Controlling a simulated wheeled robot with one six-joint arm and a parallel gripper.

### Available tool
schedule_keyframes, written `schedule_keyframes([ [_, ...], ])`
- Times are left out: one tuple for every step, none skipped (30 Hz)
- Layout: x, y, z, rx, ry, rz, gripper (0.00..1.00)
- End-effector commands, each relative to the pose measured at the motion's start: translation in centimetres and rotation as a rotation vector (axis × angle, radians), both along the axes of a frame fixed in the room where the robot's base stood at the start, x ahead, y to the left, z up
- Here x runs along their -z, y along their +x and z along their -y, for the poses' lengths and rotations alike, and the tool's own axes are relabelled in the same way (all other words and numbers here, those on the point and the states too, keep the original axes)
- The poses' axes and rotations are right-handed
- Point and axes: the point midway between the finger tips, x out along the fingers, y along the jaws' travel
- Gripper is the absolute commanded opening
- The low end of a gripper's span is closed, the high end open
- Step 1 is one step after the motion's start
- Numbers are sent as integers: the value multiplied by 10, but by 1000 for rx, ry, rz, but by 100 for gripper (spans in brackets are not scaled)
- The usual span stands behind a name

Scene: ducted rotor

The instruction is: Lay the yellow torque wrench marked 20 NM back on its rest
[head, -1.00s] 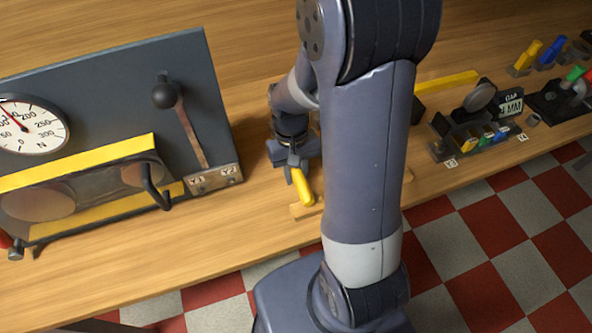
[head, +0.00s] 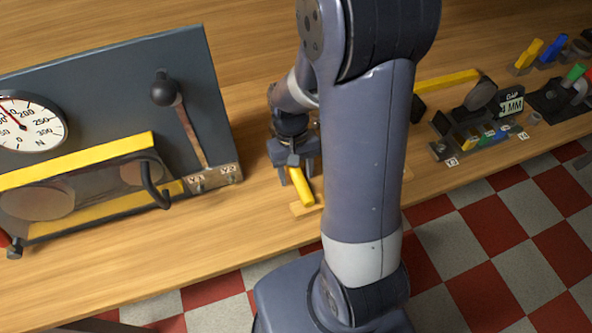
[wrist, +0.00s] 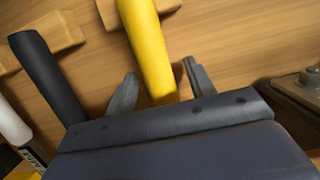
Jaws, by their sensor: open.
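The yellow wrench handle (head: 301,188) shows below my gripper (head: 297,173) in the head view. In the wrist view the yellow handle (wrist: 148,45) runs between the two spread fingers of my gripper (wrist: 160,88), with a gap on each side. My gripper is open around it, not clamped. The handle's outer end lies over a wooden rest block (wrist: 112,14), apparently resting on it; the block also shows in the head view (head: 299,209). The wrench's other end is hidden by my gripper, and no 20 NM mark is readable.
A black handle (wrist: 48,78) lies left of the yellow one, by another wooden block (wrist: 66,30); a white handle (wrist: 12,122) is beyond it. A dark gauge panel (head: 110,100) with a lever stands at left. Small tool holders (head: 470,140) stand at right.

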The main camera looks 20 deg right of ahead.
Motion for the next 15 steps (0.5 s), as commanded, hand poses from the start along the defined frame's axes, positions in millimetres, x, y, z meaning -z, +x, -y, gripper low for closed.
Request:
schedule_keyframes([
  [-4,1,0,0,0,2,52],
  [-6,2,0,0,0,3,52],
  [-11,4,0,0,0,5,52],
  [-16,5,0,0,0,6,52],
  [-21,6,0,0,0,7,52],
  [-29,7,0,0,0,7,52],
  [-35,9,0,0,0,9,52],
  [-42,11,0,0,0,9,52],
  [-50,12,0,0,0,8,52],
  [-56,14,0,0,0,9,52],
  [-62,15,0,0,0,8,52],
  [-69,17,0,0,0,7,52],
  [-75,18,0,0,0,8,52],
  [-80,18,0,0,0,7,52],
  [-86,20,0,0,0,5,52],
])
